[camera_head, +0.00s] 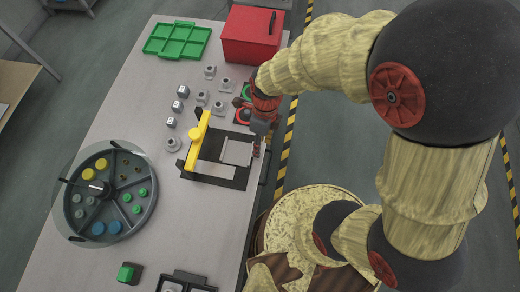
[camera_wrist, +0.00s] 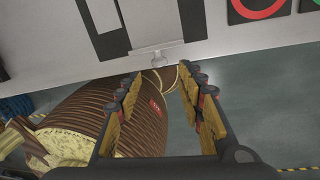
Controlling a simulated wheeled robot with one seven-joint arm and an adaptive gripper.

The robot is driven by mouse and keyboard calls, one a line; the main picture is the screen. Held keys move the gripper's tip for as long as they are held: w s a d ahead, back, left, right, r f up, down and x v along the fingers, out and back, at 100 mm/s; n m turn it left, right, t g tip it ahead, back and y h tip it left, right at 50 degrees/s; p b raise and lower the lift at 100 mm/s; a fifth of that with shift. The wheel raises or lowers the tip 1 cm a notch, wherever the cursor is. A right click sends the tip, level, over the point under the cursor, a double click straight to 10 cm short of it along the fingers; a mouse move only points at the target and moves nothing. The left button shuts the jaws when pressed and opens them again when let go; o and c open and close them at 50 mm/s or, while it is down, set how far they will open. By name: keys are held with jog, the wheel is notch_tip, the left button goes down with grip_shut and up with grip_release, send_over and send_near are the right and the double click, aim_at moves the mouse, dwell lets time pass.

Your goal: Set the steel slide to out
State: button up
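The steel slide (camera_head: 236,152) is a light grey plate on the dark frame of a fixture near the table's right edge. In the wrist view the slide (camera_wrist: 155,25) has a small tab (camera_wrist: 158,54) at the table edge. My gripper (camera_head: 257,150) is beside the slide's right end in the head view. In the wrist view my gripper (camera_wrist: 160,84) is open and empty, its fingers spread on either side of the tab's line. The tab appears just beyond the fingertips; I cannot tell whether they touch.
A yellow bar (camera_head: 197,138) stands on the fixture's left side. A red box (camera_head: 252,38), green tray (camera_head: 177,40) and round sorting tray (camera_head: 103,194) stand on the table. Several small metal parts (camera_head: 203,97) lie above the fixture. Red and green rings (camera_head: 244,104) are nearby.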

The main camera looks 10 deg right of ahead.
jog(key=r, duration=0.5)
jog(key=shift+w+d+r, duration=0.25)
jog(key=shift+w+r, duration=0.1)
